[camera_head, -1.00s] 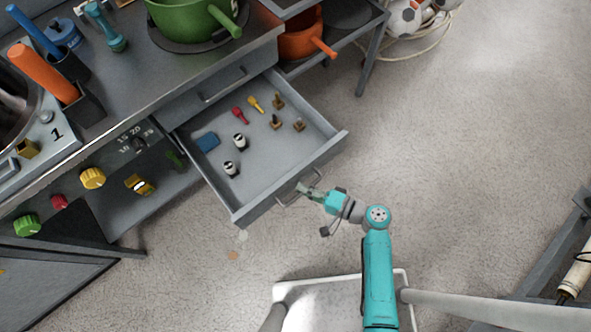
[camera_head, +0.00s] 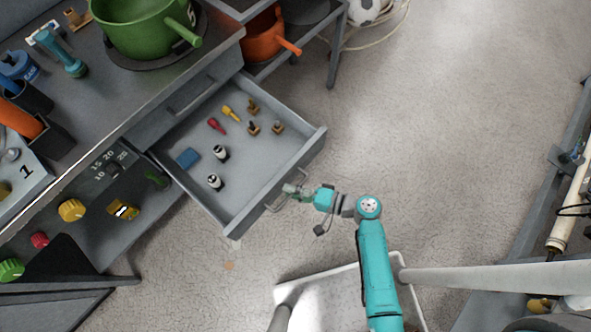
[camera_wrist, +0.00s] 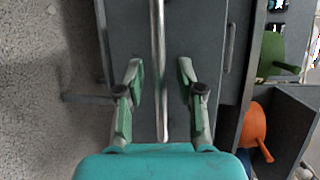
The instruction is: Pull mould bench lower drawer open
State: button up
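The lower drawer (camera_head: 226,221) of the mould bench (camera_head: 142,122) stands well out from the bench, with its inside in view. Its bar handle (camera_wrist: 158,60) runs lengthwise between my gripper's fingers in the wrist view. My gripper (camera_wrist: 160,82) is open around the bar, with a visible gap on each side, so the fingers do not appear to press on it. In the head view my gripper (camera_head: 290,190) is at the drawer's front and partly hides the handle (camera_head: 275,205).
The drawer holds a blue block (camera_head: 188,158), black-and-white pieces (camera_head: 215,182), and several small red, yellow and brown items. The upper drawer (camera_head: 190,95) is shut. A green pot (camera_head: 140,25) stands on the bench. Open floor (camera_head: 430,120) lies to the right.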

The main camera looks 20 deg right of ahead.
jog(key=shift+d, duration=0.1)
jog(key=v, duration=1.1)
jog(key=shift+s+d, duration=0.25)
jog(key=shift+d, duration=0.1)
dwell(0.6)
